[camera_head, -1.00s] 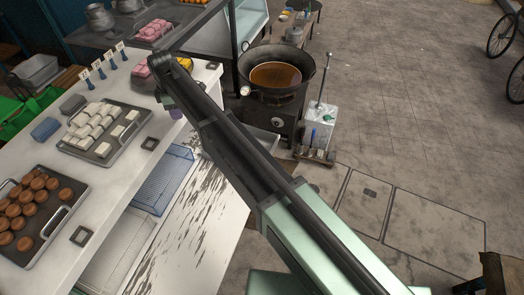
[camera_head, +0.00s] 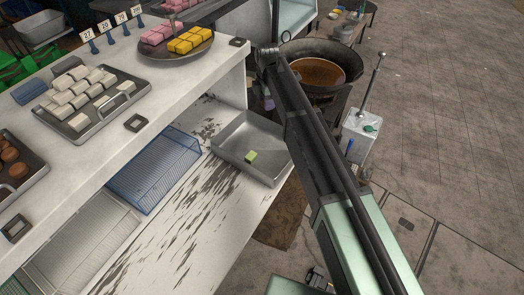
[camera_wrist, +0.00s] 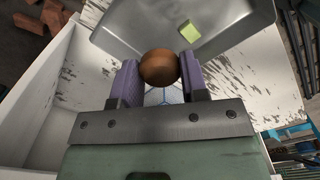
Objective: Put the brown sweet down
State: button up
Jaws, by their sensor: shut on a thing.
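A round brown sweet (camera_wrist: 158,67) sits between the two purple fingers of my gripper (camera_wrist: 158,80) in the wrist view. My gripper is shut on it. The sweet appears in front of the near edge of a grey metal tray (camera_wrist: 120,30). In the head view this tray (camera_head: 228,157) rests on the lower shelf and holds one small green block (camera_head: 251,156). The green block also shows in the wrist view (camera_wrist: 189,31). In the head view the sweet is hidden and my gripper is mostly hidden behind my arm.
The upper counter holds a tray of white sweets (camera_head: 84,99), a tray of brown sweets (camera_head: 12,165) and a round plate (camera_head: 175,50) of pink and yellow ones. A blue wire basket (camera_head: 160,168) is on the lower shelf. A wok (camera_head: 318,66) stands behind my arm.

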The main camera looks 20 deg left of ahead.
aim_at(266, 143)
notch_tip(266, 143, down, 20)
jog(key=b, duration=2)
jog(key=shift+f, duration=0.2)
jog(key=shift+s+r, duration=0.1)
jog(key=shift+r, duration=0.25)
jog(key=shift+f, duration=0.2)
jog(key=o, duration=0.9)
jog(key=shift+r, duration=0.15)
notch_tip(266, 143, up, 12)
jog(key=p, duration=1.2)
